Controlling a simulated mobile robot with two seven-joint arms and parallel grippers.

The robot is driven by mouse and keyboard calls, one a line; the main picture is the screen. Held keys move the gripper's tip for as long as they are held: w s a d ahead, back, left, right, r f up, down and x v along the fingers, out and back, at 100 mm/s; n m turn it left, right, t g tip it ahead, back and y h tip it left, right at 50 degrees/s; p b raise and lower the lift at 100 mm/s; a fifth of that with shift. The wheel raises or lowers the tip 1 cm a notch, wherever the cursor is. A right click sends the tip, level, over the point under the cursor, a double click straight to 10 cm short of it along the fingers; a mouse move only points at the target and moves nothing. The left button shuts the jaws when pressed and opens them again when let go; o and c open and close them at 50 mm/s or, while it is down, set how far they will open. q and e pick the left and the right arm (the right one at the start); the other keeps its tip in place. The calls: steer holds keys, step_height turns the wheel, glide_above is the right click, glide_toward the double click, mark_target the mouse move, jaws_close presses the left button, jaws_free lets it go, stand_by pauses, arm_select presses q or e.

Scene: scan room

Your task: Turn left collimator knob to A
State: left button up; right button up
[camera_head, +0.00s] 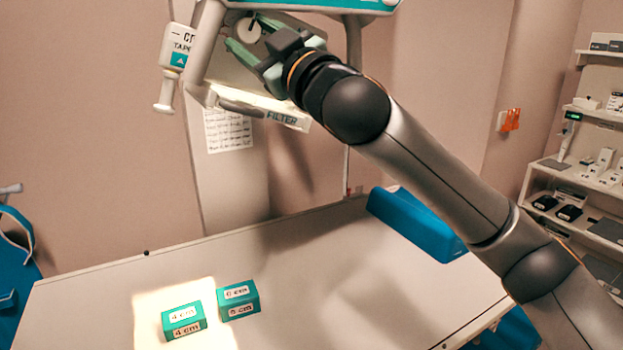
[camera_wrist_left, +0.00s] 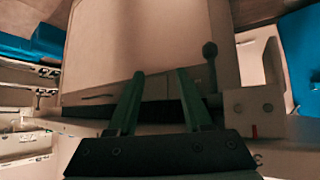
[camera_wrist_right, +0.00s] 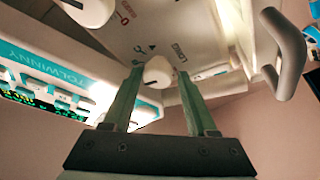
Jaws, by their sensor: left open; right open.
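The collimator head (camera_head: 222,68) hangs at the top of the head view, partly cut off. In the right wrist view, this knob (camera_wrist_right: 158,72) sits between the open fingertips (camera_wrist_right: 160,75); contact cannot be told. Small markings surround it, too blurred to read surely, so its setting is unclear. Another rounded white part (camera_wrist_right: 88,8) shows at the upper left there. My left gripper (camera_wrist_left: 160,75) is open and empty in its wrist view, outside the head view.
A pale handle bar (camera_wrist_right: 288,55) stands right of the right gripper. Below is the table (camera_head: 90,290) with two teal blocks, 4 cm (camera_head: 183,320) and 6 cm (camera_head: 238,299), and a blue cushion (camera_head: 415,225). Shelves (camera_head: 585,180) stand at right.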

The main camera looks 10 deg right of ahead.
steer(key=m+h, duration=0.1)
steer(key=m, duration=0.1)
steer(key=shift+s+m+t, duration=0.1)
steer(key=shift+m+t, duration=0.2)
steer(key=shift+t, duration=0.1)
steer(key=m+h, duration=0.1)
steer(key=m, duration=0.2)
steer(key=shift+a+t+h, duration=0.1)
steer(key=shift+t+h, duration=0.3)
steer(key=b+v, duration=0.5)
steer(key=v, duration=0.8)
arm_select(q)
steer(key=shift+d+f, duration=0.3)
steer(key=shift+f, duration=0.5)
steer(key=shift+d+f, duration=0.25)
steer(key=shift+f, duration=0.6)
steer(key=shift+d+f, duration=0.3)
steer(key=shift+f, duration=0.5)
arm_select(e)
steer(key=w+d+f+m+g+h, duration=0.1)
steer(key=w+f, duration=0.1)
steer(key=f, duration=0.6)
steer(key=w+d+f+m+g+h, duration=0.1)
steer(key=w+d+f+g, duration=0.1)
steer(key=f, duration=0.6)
steer(key=shift+w+m, duration=0.3)
steer(key=shift+w, duration=0.4)
steer(key=shift+d+f, duration=0.1)
steer(key=shift+d, duration=0.05)
